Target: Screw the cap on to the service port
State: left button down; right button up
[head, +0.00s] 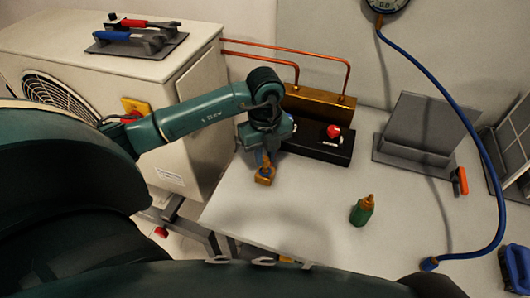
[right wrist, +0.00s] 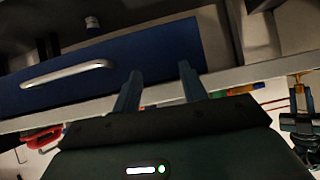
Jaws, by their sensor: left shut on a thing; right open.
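My left gripper (head: 265,158) points down over the left part of the table. It is shut on a small brass-coloured piece (head: 264,177) at its fingertips. The piece is too small to tell if it is the cap, and I cannot tell if it touches the table. I cannot make out the service port for certain; a brass block (head: 318,103) with copper pipes stands behind the gripper. My right gripper (right wrist: 160,82) is open and empty in the right wrist view, in front of a blue drawer front (right wrist: 110,70) with a silver handle.
A green bottle (head: 362,211) stands on the white table (head: 300,220). A black box with a red knob (head: 334,131) is behind it. A grey stand (head: 420,125), an orange-handled tool (head: 461,181) and a blue hose (head: 470,125) are right. The table's front middle is clear.

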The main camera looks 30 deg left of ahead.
pick_arm(q)
jog(key=shift+f+b, duration=0.45)
jog(key=shift+f, duration=0.5)
jog(key=shift+f+b, duration=0.15)
jog(key=shift+b, duration=0.15)
dwell(0.4)
jog(key=c, duration=1.8)
grip_release()
jog(key=o, duration=0.6)
jog(key=shift+c, duration=0.2)
